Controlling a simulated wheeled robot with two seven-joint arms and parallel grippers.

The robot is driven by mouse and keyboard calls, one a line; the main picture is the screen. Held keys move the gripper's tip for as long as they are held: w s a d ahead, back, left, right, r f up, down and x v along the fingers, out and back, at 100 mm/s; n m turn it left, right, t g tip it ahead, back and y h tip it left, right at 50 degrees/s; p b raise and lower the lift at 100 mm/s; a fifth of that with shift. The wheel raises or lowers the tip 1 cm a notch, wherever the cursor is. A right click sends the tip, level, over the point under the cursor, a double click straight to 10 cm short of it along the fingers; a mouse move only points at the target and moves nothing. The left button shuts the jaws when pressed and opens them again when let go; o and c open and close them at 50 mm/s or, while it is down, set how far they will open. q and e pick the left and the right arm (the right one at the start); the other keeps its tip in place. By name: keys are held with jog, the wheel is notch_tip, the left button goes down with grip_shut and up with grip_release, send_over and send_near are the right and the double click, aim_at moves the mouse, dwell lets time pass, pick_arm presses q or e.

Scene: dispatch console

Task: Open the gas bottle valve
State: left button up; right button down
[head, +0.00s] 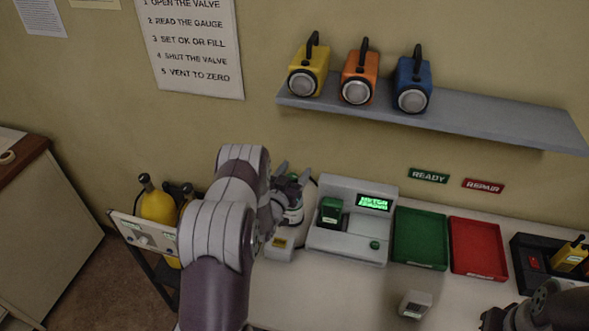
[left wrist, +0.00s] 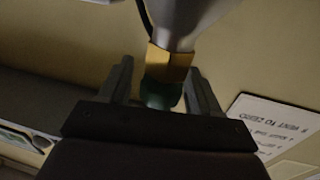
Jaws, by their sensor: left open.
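In the left wrist view a green valve knob (left wrist: 163,93) sits at the end of a brass valve body (left wrist: 168,62) on a grey tapered part (left wrist: 185,20). My left gripper (left wrist: 165,85) is open, with one finger on each side of the knob. I cannot tell whether either finger touches it. In the head view my left gripper (head: 293,178) is over the left end of the counter, and the knob is mostly hidden there. Part of my right arm (head: 545,305) shows at the lower right; its jaw opening is unclear.
Yellow bottles (head: 158,206) stand in a rack at the left. A grey console (head: 345,238) with a lit screen is close right of my left gripper. Green (head: 420,252) and red (head: 478,262) trays follow. A small grey box (head: 415,304) lies in front. A shelf (head: 450,117) holds three lamps.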

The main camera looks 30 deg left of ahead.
pick_arm(q)
jog(key=shift+w, duration=0.1)
jog(key=shift+c, duration=0.3)
jog(key=c, duration=0.9)
jog(key=shift+f+n+y+b, duration=0.45)
jog(key=shift+y+b, duration=0.35)
jog(key=shift+b, duration=0.4)
jog(key=shift+r+n+y, duration=0.25)
jog(key=shift+n+y, duration=0.1)
jog(key=shift+y, duration=0.05)
jog(key=shift+a+r, duration=0.15)
jog(key=o, duration=1)
jog(key=shift+c, duration=0.2)
